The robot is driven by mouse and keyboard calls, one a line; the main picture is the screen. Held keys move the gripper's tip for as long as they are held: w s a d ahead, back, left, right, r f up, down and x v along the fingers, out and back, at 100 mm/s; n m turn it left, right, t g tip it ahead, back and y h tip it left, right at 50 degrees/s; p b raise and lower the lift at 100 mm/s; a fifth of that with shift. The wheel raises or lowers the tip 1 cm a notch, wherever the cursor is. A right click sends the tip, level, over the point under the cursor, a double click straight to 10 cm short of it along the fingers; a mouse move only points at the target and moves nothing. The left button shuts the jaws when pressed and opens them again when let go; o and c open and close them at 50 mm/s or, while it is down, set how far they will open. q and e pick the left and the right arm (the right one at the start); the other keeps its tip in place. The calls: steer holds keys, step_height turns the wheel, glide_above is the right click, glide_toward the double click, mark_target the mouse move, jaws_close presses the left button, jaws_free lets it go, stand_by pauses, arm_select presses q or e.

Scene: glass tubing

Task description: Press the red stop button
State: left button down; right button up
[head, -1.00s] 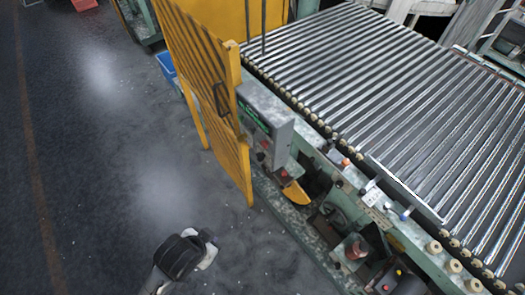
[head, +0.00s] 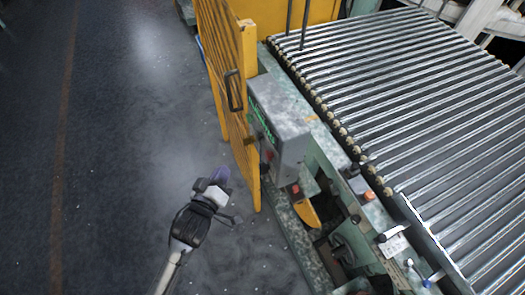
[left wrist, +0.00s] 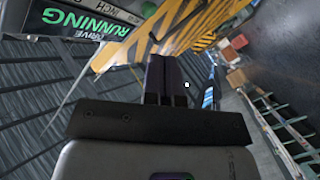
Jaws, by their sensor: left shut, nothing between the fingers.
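A grey control box (head: 280,118) with green lettering is fixed to the side of the roller conveyor. A small red button (head: 268,156) shows low on its face, and another red button (head: 295,190) sits just below the box; I cannot read which is marked stop. My left gripper (head: 219,176) is shut and empty, left of the box and apart from it, with the yellow gate's lower end between. In the left wrist view the shut fingers (left wrist: 163,75) point ahead, and the box's "DRIVE RUNNING" panel (left wrist: 85,22) is at upper left. No red button is clear there. My right gripper is out of view.
The yellow slatted gate (head: 222,75) with a black handle stands open beside the box. The roller conveyor (head: 400,100) fills the right. An orange-red button (head: 368,195) is on its green frame. The dark floor (head: 130,130) at left is clear.

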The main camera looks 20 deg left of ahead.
mark_target(270, 155)
arm_select(q)
steer(key=shift+d+r+n+t, duration=0.15)
steer(key=shift+r+n+t, duration=0.25)
steer(key=shift+n, duration=0.6)
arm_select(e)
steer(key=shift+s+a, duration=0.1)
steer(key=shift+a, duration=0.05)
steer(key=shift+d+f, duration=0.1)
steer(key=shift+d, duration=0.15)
arm_select(q)
steer(key=w+d+b, duration=0.2)
steer(key=w+d, duration=0.3)
steer(key=d, duration=0.2)
steer(key=shift+w, duration=0.25)
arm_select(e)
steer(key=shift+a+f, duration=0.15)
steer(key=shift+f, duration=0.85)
